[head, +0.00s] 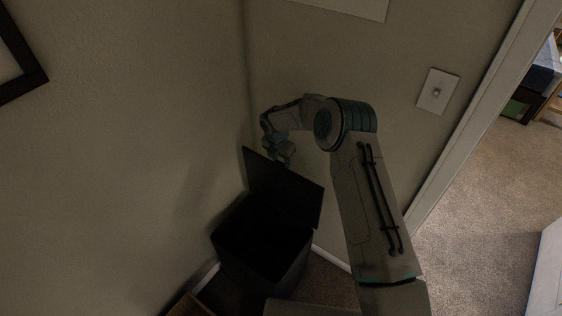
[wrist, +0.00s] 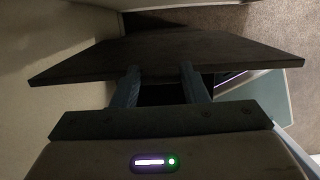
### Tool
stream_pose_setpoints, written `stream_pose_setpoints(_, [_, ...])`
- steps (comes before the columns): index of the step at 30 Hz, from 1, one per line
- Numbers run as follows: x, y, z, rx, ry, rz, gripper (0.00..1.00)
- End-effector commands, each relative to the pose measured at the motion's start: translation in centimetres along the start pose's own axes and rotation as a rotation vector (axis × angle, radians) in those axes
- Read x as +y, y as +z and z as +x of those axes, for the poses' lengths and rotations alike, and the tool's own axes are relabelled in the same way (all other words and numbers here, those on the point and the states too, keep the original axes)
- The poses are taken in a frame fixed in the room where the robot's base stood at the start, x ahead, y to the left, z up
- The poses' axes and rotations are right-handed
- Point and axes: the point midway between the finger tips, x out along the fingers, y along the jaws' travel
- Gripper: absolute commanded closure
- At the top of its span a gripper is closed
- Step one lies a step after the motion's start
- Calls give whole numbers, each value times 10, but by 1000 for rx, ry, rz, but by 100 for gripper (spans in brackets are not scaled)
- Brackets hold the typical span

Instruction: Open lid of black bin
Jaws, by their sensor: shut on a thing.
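The black bin (head: 262,240) stands on the floor in the corner between two walls. Its lid (head: 285,187) is raised and tilted up at the back, and the dark inside of the bin shows. My gripper (head: 284,158) is at the top edge of the lid in the head view. In the wrist view the lid (wrist: 215,48) spans the picture as a dark panel, and the two fingers of my gripper (wrist: 160,74) reach its near edge. The fingers are a little apart and shut on the lid. The fingertips' contact is hard to see in the dark.
Walls (head: 120,130) close in behind and to the left of the bin. A light switch (head: 438,91) and a door frame (head: 470,115) are to the right. Carpeted floor (head: 480,220) lies open beyond the doorway. A dark picture frame (head: 20,60) hangs at upper left.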

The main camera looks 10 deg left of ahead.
Motion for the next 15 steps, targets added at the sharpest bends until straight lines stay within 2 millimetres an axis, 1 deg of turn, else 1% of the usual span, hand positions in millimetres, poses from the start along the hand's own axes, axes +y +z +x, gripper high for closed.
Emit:
stream_pose_setpoints(13, [0, 4, 1, -3, 5, 2, 100])
stream_pose_setpoints(14, [0, 4, 1, -3, 5, 2, 55])
stream_pose_setpoints(15, [0, 4, 1, -3, 5, 2, 44])
